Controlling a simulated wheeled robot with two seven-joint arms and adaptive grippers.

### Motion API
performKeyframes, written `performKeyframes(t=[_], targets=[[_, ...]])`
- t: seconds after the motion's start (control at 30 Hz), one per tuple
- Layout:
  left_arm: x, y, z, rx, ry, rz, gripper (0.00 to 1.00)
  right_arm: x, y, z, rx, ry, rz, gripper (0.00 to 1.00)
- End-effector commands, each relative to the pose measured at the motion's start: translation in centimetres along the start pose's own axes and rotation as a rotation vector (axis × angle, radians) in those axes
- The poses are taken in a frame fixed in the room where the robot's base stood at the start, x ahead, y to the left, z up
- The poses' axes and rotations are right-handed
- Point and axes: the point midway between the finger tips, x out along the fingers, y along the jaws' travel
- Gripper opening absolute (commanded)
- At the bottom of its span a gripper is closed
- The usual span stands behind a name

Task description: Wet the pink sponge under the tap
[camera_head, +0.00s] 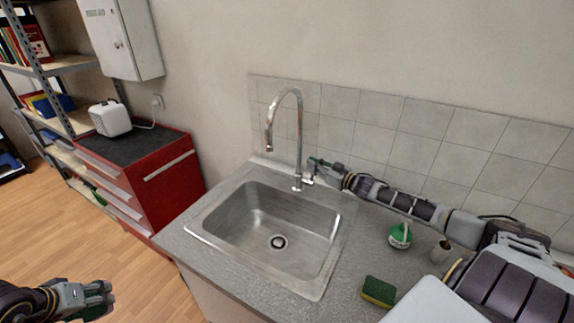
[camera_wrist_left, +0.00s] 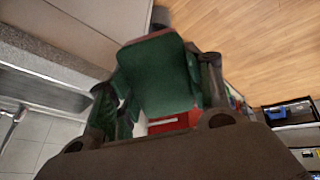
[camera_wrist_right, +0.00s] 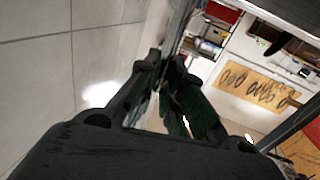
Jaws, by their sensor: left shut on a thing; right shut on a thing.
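My left gripper (camera_head: 98,291) is low at the left, in front of the red cabinet and away from the sink. In the left wrist view its fingers are shut on a sponge (camera_wrist_left: 160,80), showing a dark green face and a thin reddish edge. The sponge is not clear in the head view. The chrome tap (camera_head: 299,120) arches over the steel sink (camera_head: 230,225), with no water visible. My right gripper (camera_head: 314,167) is shut on the tap's handle (camera_head: 308,181) at its base. In the right wrist view the handle is mostly hidden between the fingers (camera_wrist_right: 165,75).
A green and yellow sponge (camera_head: 378,291) lies on the grey counter (camera_head: 345,265). A green and white bottle (camera_head: 400,236) and a pale cylinder (camera_head: 441,252) stand near my right arm. The red cabinet (camera_head: 165,180) stands left of the sink. The sink basin is empty.

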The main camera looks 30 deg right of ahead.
Motion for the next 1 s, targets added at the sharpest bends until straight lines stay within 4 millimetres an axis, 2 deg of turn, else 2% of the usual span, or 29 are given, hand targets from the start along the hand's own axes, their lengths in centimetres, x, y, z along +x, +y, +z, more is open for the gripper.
performKeyframes(t=[0.2,0.5,0.53,0.67,1.0], targets=[[-0.16,0.04,-0.09,0.000,0.000,0.000,0.31,-0.04,0.10,0.09,-0.075,0.014,0.002,0.00],[-0.15,0.03,-0.08,0.000,0.000,0.000,0.31,-0.03,0.05,0.08,-0.081,0.015,0.001,0.00],[-0.15,0.03,-0.08,0.000,0.000,0.000,0.31,-0.03,0.06,0.08,-0.080,0.015,0.001,0.13],[-0.15,0.03,-0.08,0.000,0.000,0.000,0.31,-0.03,0.07,0.10,-0.080,0.015,0.001,0.30],[-0.15,0.03,-0.08,0.000,0.000,0.000,0.31,-0.05,0.07,0.13,-0.080,0.014,0.002,0.32]])
